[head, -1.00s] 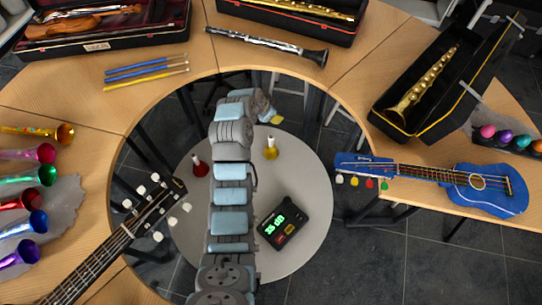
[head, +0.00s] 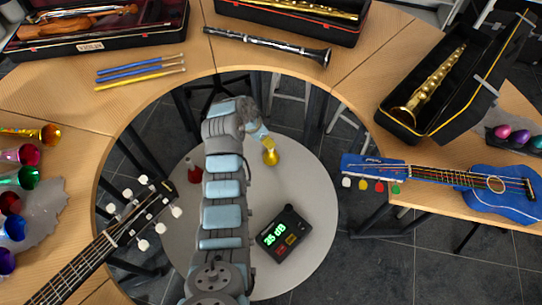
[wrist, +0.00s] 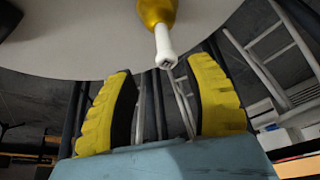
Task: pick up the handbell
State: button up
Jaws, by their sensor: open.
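The handle's end lies ahead of the gap, and nothing is between the pads.
A red bell (head: 193,172) stands left of the yellow one, close to my arm. A black meter (head: 283,235) with green digits lies on the round table (head: 318,190). A guitar headstock (head: 150,210) and a blue ukulele headstock (head: 370,167) reach in from the sides.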

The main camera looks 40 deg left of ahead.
jog(key=shift+b+x, duration=0.35)
jog(key=shift+x, duration=1.25)
jog(key=shift+a+b+x, duration=0.2)
jog(key=shift+b+x, duration=0.4)
jog(key=shift+x, duration=0.3)
jog(key=shift+a+b+x, duration=0.2)
jog(key=shift+b+x, duration=0.4)
jog(key=shift+x, duration=1.15)
jog(key=shift+s, duration=0.2)
grip_shut()
